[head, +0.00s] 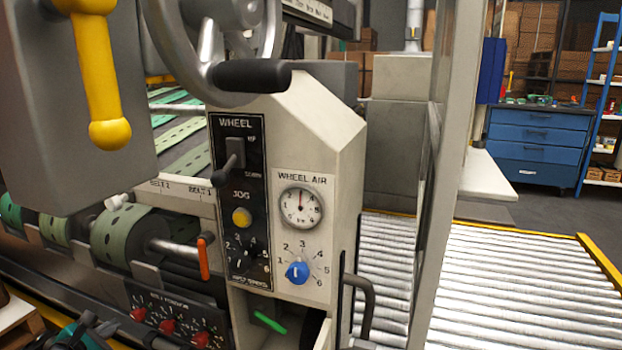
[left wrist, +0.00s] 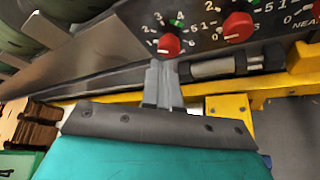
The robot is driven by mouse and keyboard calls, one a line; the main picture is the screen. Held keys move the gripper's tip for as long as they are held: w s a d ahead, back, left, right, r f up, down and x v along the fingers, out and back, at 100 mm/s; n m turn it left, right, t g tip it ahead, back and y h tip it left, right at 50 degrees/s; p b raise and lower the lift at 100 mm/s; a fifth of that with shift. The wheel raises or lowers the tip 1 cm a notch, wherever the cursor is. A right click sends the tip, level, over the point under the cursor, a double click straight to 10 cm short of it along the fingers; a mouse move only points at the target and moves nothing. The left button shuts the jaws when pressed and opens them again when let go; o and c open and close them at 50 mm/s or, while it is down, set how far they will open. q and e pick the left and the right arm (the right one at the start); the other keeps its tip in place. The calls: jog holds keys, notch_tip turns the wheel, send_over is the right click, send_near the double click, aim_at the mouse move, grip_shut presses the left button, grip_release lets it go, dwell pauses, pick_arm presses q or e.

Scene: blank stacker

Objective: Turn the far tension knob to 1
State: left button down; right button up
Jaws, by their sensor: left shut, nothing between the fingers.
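The belt tension panel (head: 178,305) is low at the left in the head view, with three red knobs. I take the far knob to be the leftmost one (head: 138,313), since NEAR is printed at the right in the left wrist view. There, this red knob (left wrist: 169,44) sits just beyond my left gripper (left wrist: 163,65) on a numbered dial with a green mark near 4. Its pointer setting is too small to read surely. My left gripper (head: 108,319) is shut and empty; I cannot tell whether its tips touch the knob. My right gripper is not in view.
The middle red knob (left wrist: 238,26) is close on the right. A yellow rail (left wrist: 230,105) runs below the panel. In the head view, the control cabinet (head: 345,150) with a blue knob (head: 297,272) stands right of the panel, and an orange-red lever (head: 204,258) hangs above it.

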aim_at(140, 314)
pick_arm(q)
jog(key=shift+w+d+f+m+t+y+b, duration=0.3)
jog(key=shift+w+d+f+m+b, duration=0.25)
jog(key=shift+w+d, duration=0.25)
jog(key=shift+w+d+f+m+t+y+b, duration=0.15)
jog(key=shift+w+d+f+m+y+b, duration=0.25)
jog(key=shift+w+d+b, duration=0.35)
jog(key=shift+w+d+f+m+t+y+b, duration=0.3)
jog(key=shift+w+d+f+m+b, duration=0.3)
jog(key=shift+w, duration=0.35)
